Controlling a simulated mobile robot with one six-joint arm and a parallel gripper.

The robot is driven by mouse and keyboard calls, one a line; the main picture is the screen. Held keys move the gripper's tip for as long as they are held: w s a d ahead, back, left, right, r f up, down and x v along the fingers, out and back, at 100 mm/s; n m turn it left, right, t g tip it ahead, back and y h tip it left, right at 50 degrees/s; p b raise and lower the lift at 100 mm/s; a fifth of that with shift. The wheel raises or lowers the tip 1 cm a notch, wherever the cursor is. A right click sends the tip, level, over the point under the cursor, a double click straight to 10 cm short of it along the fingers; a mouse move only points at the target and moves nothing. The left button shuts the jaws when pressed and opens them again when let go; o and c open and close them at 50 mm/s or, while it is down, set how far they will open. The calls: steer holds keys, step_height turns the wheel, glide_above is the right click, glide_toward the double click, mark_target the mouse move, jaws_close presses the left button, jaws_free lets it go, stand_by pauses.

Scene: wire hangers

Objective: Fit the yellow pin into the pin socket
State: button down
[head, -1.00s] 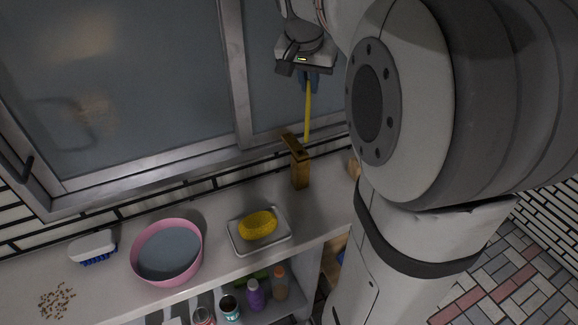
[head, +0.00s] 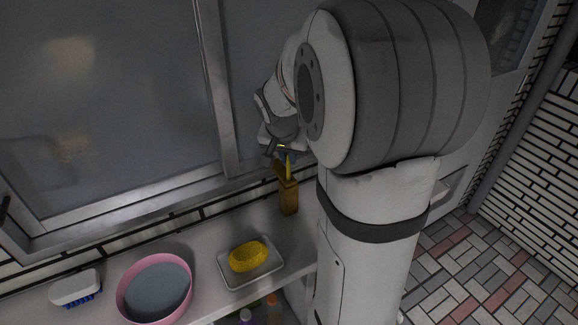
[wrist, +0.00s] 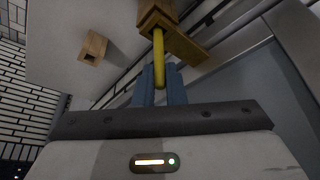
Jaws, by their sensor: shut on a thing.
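The yellow pin (head: 288,168) is held in my gripper (head: 284,156) and points down at the top of a wooden post (head: 288,197) on the counter. In the wrist view the pin (wrist: 158,50) runs from between the blue fingers of my gripper (wrist: 161,72) to the wooden post (wrist: 160,14). The pin's far end overlaps the post's top; I cannot tell whether it is inside an opening there. A side arm (wrist: 190,50) juts from the post. A second, smaller wooden block (wrist: 93,46) with a dark opening stands apart on the counter.
A yellow sponge (head: 248,256) sits in a white dish (head: 270,270) near the post. A pink basin (head: 125,295) and a brush (head: 76,288) are farther left. The window frame (head: 180,200) rises close behind the post. Bottles (head: 273,305) stand below the counter.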

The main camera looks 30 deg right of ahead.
mark_target(288, 166)
steer(key=shift+f, duration=1.95)
steer(key=shift+f, duration=0.1)
steer(key=c, duration=1.5)
jaws_free()
